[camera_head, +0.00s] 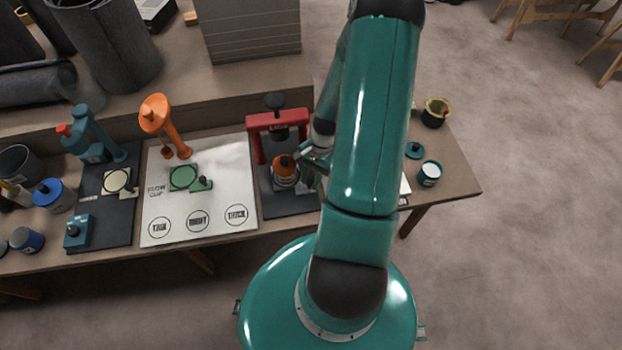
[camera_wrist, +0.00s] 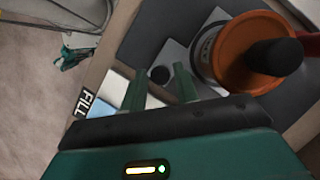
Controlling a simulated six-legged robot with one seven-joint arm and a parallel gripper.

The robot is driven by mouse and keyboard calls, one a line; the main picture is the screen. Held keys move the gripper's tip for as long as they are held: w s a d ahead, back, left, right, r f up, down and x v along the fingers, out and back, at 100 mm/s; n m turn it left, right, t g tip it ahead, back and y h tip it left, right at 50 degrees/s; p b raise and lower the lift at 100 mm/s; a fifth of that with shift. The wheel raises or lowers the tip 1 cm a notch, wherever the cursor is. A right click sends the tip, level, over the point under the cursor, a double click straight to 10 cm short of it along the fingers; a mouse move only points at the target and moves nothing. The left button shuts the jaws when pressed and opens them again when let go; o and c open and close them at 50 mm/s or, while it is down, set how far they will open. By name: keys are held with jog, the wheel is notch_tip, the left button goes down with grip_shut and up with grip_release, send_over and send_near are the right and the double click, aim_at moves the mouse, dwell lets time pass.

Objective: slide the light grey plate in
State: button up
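In the wrist view a light grey plate (camera_wrist: 176,56) lies at the foot of an orange-topped pot (camera_wrist: 207,45) and runs partly beneath it. A dark round knob or hole (camera_wrist: 160,75) shows on the plate's near end. My gripper (camera_wrist: 159,70) has its two green fingers apart, with the dark round part between their tips and gaps visible on both sides. In the head view my gripper (camera_head: 312,170) is just right of the orange-topped pot (camera_head: 284,168), and my arm hides much of that spot. Contact with the plate cannot be told.
A red frame (camera_head: 277,120) stands behind the pot on a dark mat (camera_head: 290,203). A white board (camera_head: 160,205) with printed circles lies left. A white-topped jar (camera_head: 429,173) stands right. A "FILL" label (camera_wrist: 88,102) shows in the wrist view.

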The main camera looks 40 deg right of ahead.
jog(key=shift+o, duration=0.8)
jog(key=v, duration=1.4)
jog(key=shift+s, duration=0.1)
